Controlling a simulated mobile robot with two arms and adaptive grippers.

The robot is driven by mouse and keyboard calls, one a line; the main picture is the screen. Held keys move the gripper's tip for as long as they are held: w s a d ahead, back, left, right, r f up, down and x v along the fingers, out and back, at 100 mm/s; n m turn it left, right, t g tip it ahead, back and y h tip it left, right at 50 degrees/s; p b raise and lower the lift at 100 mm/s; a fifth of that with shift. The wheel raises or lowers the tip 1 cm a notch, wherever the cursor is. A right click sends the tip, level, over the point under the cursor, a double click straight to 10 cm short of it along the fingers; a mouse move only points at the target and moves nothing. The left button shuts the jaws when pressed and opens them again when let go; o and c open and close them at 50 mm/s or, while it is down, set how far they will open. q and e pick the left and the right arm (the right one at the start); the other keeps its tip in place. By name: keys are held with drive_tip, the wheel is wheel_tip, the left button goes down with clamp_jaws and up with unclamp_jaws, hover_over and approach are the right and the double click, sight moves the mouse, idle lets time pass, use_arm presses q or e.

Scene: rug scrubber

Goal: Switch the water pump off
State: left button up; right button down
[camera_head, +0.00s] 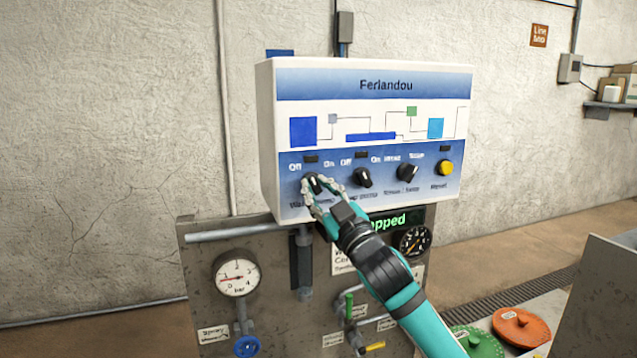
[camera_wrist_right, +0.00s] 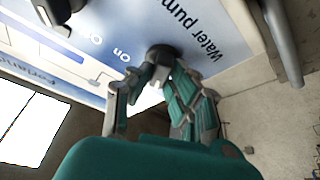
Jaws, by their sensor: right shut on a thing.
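My right gripper (camera_head: 313,190) reaches up from the lower right and is shut on this knob. In the right wrist view the black knob (camera_wrist_right: 161,53) sits between the fingertips, beside the "Water pump" label. The fingers partly hide the knob, so I cannot tell its exact setting. My left gripper is not in view.
Two more black knobs (camera_head: 362,178) (camera_head: 407,173) and a yellow button (camera_head: 445,168) are to the right on the box. Below are a pressure gauge (camera_head: 237,273), a blue valve wheel (camera_head: 247,347) and a green display ending in "pped" (camera_head: 387,222).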

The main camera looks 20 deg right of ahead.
drive_tip(key=shift+n+y, duration=0.3)
drive_tip(key=shift+n, duration=0.5)
drive_tip(key=c, duration=1.2)
unclamp_jaws()
drive_tip(key=shift+c, duration=0.2)
drive_tip(key=v, duration=1.2)
drive_tip(key=shift+r, duration=0.2)
drive_tip(key=shift+d, duration=0.1)
